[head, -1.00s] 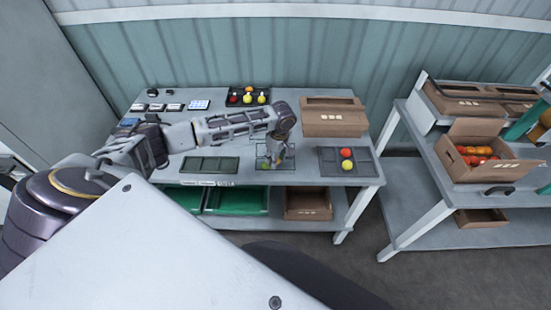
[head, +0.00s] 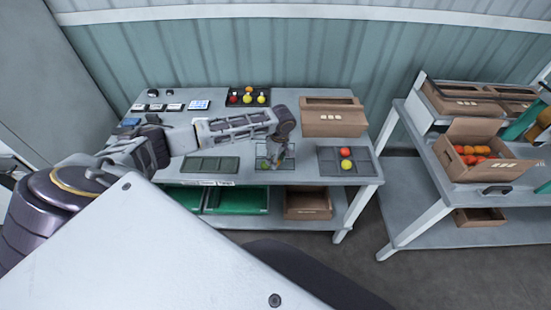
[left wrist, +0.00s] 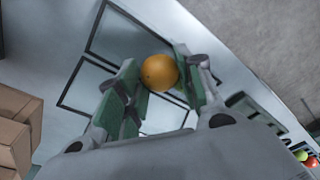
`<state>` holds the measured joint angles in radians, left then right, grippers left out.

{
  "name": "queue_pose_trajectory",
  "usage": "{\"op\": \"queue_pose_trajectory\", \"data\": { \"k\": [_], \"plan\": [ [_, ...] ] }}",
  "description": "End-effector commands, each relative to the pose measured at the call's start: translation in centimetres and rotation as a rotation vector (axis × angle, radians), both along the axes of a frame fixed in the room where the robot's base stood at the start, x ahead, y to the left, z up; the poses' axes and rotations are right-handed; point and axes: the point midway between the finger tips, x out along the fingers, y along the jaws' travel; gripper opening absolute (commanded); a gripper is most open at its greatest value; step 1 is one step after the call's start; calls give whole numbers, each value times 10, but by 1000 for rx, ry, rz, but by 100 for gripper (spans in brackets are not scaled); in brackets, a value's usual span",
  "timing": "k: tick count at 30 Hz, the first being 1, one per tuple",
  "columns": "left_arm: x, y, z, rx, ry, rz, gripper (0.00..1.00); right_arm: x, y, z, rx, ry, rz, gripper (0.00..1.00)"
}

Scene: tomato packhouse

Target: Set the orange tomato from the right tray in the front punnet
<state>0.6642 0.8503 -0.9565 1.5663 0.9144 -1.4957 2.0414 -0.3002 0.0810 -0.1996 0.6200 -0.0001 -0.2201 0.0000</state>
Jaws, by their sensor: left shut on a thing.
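My left gripper (head: 277,160) is shut on the orange tomato (left wrist: 160,72), which sits between its green fingertips in the left wrist view. In the head view the gripper hides the tomato and points down over the thin dark-framed punnet area (head: 258,152) near the table's front edge. A small green tomato (head: 264,165) shows low there beside the gripper. Dark frame outlines (left wrist: 68,82) lie below the held tomato in the left wrist view; which punnet each belongs to is unclear. The right tray (head: 329,164) holds a red tomato (head: 345,153) and a yellow one (head: 346,165). My right gripper is not in view.
An empty dark green tray (head: 211,166) lies left of the gripper. A cardboard box (head: 333,117) stands behind the right tray. A rack with an open carton (head: 498,171) of tomatoes stands at the right.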

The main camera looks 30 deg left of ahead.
Motion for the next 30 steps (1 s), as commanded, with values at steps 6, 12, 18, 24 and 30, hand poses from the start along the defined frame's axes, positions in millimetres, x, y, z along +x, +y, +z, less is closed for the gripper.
{"op": "queue_pose_trajectory", "data": {
  "k": [6,12,18,24,30],
  "plan": [
    [-6,0,-11,2,16,0,40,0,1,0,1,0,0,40],
    [-6,0,-11,2,16,0,58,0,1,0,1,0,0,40],
    [-5,0,-9,1,13,1,58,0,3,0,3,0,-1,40],
    [-4,0,-8,1,11,0,58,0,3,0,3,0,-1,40],
    [-3,0,-6,2,9,1,58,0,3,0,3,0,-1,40]
  ]
}}
